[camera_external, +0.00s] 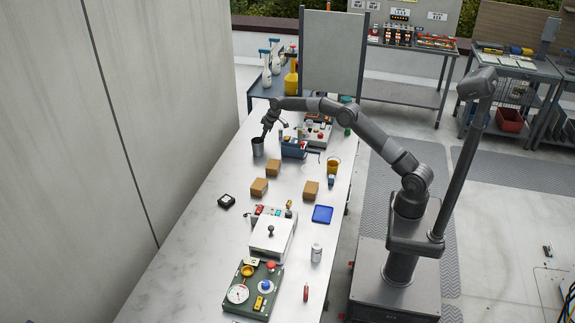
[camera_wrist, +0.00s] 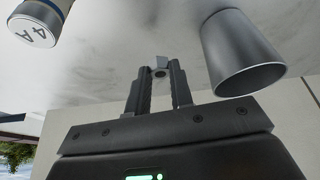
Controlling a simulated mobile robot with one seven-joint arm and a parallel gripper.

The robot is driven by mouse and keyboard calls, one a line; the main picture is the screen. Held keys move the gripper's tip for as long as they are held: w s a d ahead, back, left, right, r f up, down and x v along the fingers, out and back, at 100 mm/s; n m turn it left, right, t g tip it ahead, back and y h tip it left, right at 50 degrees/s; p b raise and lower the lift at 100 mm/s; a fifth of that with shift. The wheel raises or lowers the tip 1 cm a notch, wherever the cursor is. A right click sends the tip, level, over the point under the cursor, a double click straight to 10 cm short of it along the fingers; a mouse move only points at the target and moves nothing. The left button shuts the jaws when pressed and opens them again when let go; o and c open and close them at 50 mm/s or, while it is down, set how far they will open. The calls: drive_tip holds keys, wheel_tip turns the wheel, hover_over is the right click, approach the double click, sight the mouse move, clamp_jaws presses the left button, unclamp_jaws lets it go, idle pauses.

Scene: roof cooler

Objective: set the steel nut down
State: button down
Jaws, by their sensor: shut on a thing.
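My gripper (camera_wrist: 160,72) is shut on the steel nut (camera_wrist: 159,62), a small grey piece with a dark hole, held between the fingertips in the wrist view. In the outside view my gripper (camera_external: 266,133) is over the far part of the long white table, beside a grey metal cup (camera_external: 258,149). The nut is too small to make out there. In the wrist view the cup (camera_wrist: 238,55) is just right of the fingers and apart from them. I cannot tell the gap between nut and table.
A blue tool caddy (camera_external: 293,150) stands right of the cup. Cardboard boxes (camera_external: 259,187) sit nearer on the white table (camera_external: 200,235).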

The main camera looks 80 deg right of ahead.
drive_tip(key=shift+f, duration=1.95)
drive_tip(key=shift+f, duration=0.15)
drive_tip(key=c, duration=1.3)
unclamp_jaws()
